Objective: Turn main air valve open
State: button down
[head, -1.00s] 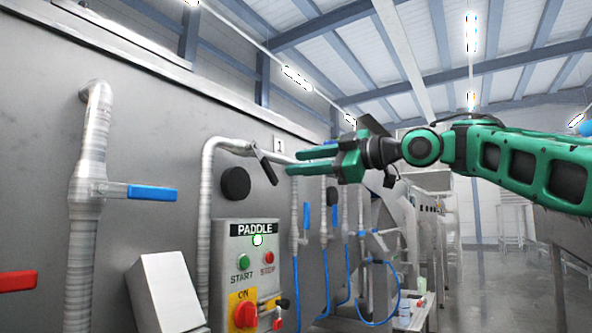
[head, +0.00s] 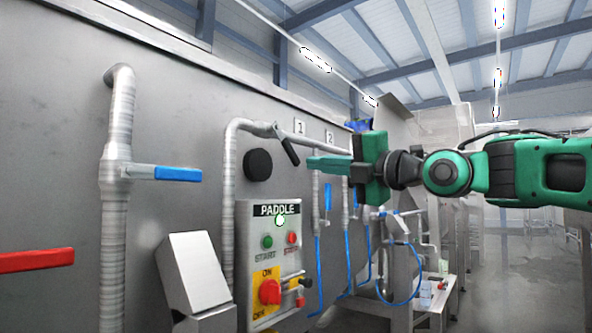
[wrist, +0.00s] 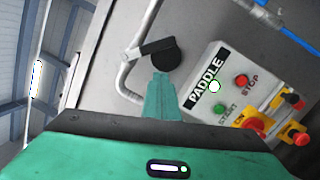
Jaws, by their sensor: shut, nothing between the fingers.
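A black lever handle (head: 288,149) sits on the grey pipe above the PADDLE panel and slants down to the right. It also shows in the wrist view (wrist: 150,48), beside a round black knob (wrist: 166,60). No label reading main air valve is legible. My gripper (head: 310,163) is shut and empty, with its green fingers together and pointing left, just right of the lever's lower end in the head view. In the wrist view its fingertips (wrist: 162,78) reach toward the wall just below the round knob and appear to overlap its edge. I cannot tell whether they touch anything.
The PADDLE panel (head: 264,210) has start and stop buttons and a red rotary switch (head: 270,292). A blue-handled valve (head: 178,174) and a red handle (head: 36,260) stick out at left. A grey sloped box (head: 197,270) stands below. Blue hoses hang at right.

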aim_at(297, 163)
notch_tip(297, 163, down, 4)
jog(key=s+n, duration=0.2)
jog(key=n, duration=0.2)
jog(key=shift+t+h, duration=0.3)
jog(key=shift+t, duration=0.1)
jog(key=shift+w+a+r, duration=0.8)
jog(key=shift+w+r, duration=0.05)
jog(key=shift+w, duration=0.75)
jog(key=shift+w+a+r, duration=0.75)
jog(key=shift+w+r, duration=0.05)
jog(key=shift+w, duration=0.85)
jog(key=shift+w+a+r, duration=0.8)
jog(key=shift+w+r, duration=0.05)
jog(key=shift+w, duration=0.75)
